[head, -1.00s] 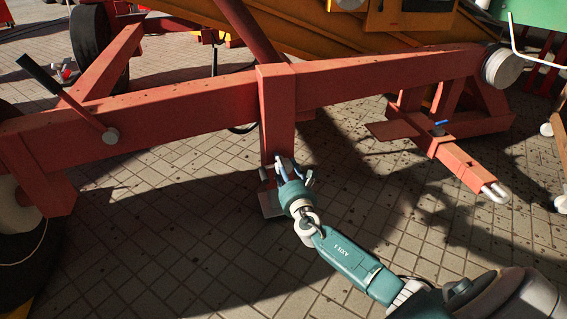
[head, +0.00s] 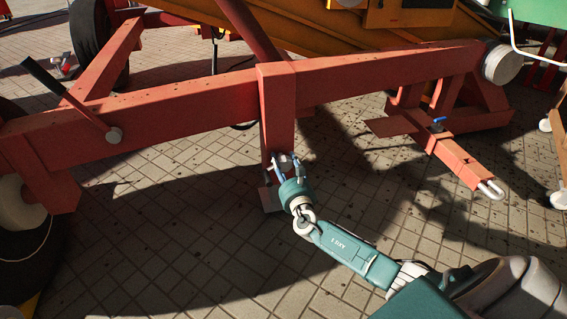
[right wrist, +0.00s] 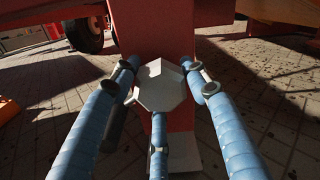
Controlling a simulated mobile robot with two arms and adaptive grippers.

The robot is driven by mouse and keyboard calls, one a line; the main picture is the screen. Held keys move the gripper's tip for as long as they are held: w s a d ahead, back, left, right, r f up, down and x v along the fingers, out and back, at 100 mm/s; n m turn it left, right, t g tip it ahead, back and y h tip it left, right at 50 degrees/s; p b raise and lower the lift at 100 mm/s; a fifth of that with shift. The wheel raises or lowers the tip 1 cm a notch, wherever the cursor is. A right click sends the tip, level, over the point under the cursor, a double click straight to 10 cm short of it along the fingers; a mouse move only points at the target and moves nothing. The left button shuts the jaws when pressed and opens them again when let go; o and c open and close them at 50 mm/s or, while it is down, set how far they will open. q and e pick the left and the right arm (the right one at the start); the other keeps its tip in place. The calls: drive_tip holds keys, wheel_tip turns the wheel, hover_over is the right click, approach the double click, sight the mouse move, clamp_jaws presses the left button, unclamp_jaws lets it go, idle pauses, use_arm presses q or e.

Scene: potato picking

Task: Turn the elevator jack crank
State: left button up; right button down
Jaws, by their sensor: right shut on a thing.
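The jack is a red upright post (head: 277,107) under the long red beam, with a pale foot plate (head: 269,200) on the paving. A pale, faceted crank knob (right wrist: 158,90) sits on the post's face in the right wrist view. My right gripper (head: 285,162) is shut on this knob, low on the post. In the right wrist view, the blue fingers of my right gripper (right wrist: 160,80) surround the knob from the left, right and below. In the head view the fingers mostly hide the knob. My left gripper is out of view.
The red beam (head: 390,68) spans above my gripper. A drawbar (head: 462,160) with a blue handle (head: 439,120) stands to the right. A black-handled lever (head: 60,90) rises at the left, near a wheel (head: 20,208). Paving in front (head: 170,240) is clear.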

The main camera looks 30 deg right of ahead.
drive_tip(key=shift+f, duration=0.15)
drive_tip(key=c, duration=0.9)
unclamp_jaws()
drive_tip(key=shift+s, duration=0.1)
drive_tip(key=v, duration=1.1)
drive_tip(key=shift+s+a, duration=0.2)
drive_tip(key=shift+s, duration=0.15)
